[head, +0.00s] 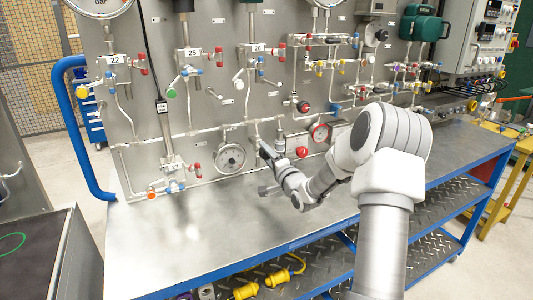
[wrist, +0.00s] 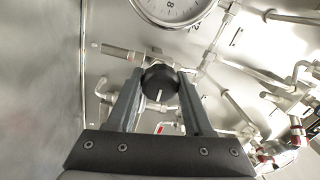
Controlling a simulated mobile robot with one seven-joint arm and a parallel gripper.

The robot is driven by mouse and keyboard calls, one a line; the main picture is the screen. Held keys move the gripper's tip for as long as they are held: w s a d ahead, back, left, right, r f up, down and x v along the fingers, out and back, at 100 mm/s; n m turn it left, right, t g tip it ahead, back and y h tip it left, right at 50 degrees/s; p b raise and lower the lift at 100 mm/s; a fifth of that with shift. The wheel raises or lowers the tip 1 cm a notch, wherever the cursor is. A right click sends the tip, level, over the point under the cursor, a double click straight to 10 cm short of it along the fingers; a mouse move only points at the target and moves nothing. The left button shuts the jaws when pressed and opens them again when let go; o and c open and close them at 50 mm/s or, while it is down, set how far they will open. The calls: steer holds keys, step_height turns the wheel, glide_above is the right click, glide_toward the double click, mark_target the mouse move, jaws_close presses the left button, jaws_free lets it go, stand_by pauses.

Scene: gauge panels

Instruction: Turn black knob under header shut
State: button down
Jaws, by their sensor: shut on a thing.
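A round black knob (wrist: 160,82) with a pale line mark on its face is in the middle of the wrist view. My gripper (wrist: 159,74) has one finger on each side of it, shut on it. A silver pipe with fittings runs behind the knob. In the head view my gripper (head: 266,151) reaches to the panel, right of a round dial gauge (head: 230,158). The knob cannot be made out there behind my gripper.
The steel panel (head: 215,60) carries pipes, gauges and several small coloured valves close around my gripper. A dial gauge (wrist: 172,8) is near the knob. The bench top (head: 190,235) in front is clear.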

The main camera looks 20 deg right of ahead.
steer(key=shift+a+m, duration=0.1)
steer(key=shift+m, duration=0.4)
steer(key=shift+c, duration=1.6)
jaws_free()
steer(key=s+f, duration=0.1)
steer(key=s, duration=1.6)
steer(key=shift+s+d, duration=0.2)
steer(key=shift+d, duration=0.15)
steer(key=shift+f, duration=0.1)
